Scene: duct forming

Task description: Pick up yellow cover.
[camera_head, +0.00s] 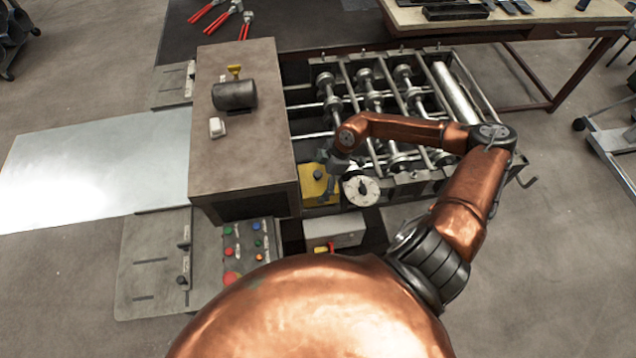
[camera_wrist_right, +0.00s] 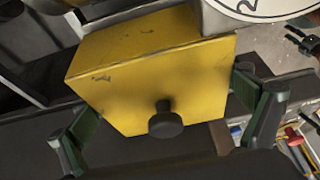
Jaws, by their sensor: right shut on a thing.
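The yellow cover (camera_head: 312,188) is a box with a dark round knob, at the front of the forming machine beside the brown housing. In the right wrist view the yellow cover (camera_wrist_right: 150,85) fills the middle, with its knob facing the camera. My right gripper (camera_head: 318,178) is at the cover and partly hides it. In the wrist view the right gripper's (camera_wrist_right: 175,110) green-padded fingers stand on the cover's left and right sides, shut on it. I cannot tell whether the cover is lifted off the machine. My left gripper is not in view.
A numbered white dial (camera_head: 361,190) is right beside the cover. The brown housing (camera_head: 240,130) stands to its left, and the roller frame (camera_head: 400,100) lies behind. A button panel (camera_head: 248,250) is in front. A metal sheet (camera_head: 95,170) extends left.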

